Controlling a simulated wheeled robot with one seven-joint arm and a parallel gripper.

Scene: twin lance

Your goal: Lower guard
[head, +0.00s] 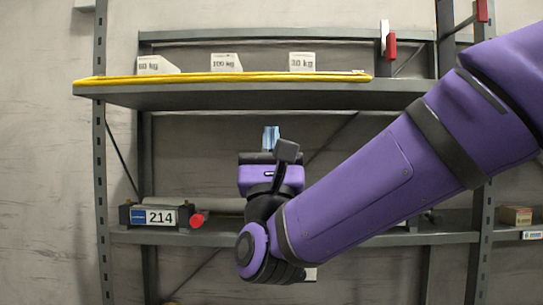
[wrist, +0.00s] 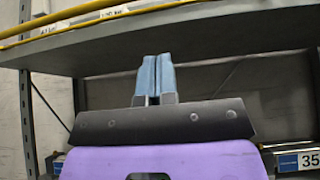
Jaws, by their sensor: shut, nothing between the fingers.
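A yellow bar (head: 225,76), likely the guard, lies level along the front edge of the upper shelf (head: 235,97) in the head view. Its right end stops short of the right post. The yellow bar also crosses the top left of the wrist view (wrist: 75,14). My gripper (head: 271,137) points upward in front of the rack, below the upper shelf and apart from the bar. In the wrist view its blue fingers (wrist: 155,78) are together, with nothing between them. My purple arm hides part of the lower shelf and right side.
White weight cards (head: 226,62) stand behind the bar. A red-and-white bracket (head: 388,42) stands at the upper right. The lower shelf (head: 175,238) bears a box labelled 214 (head: 155,216), a red knob (head: 197,220) and a small carton (head: 515,216). The space between shelves looks mostly free.

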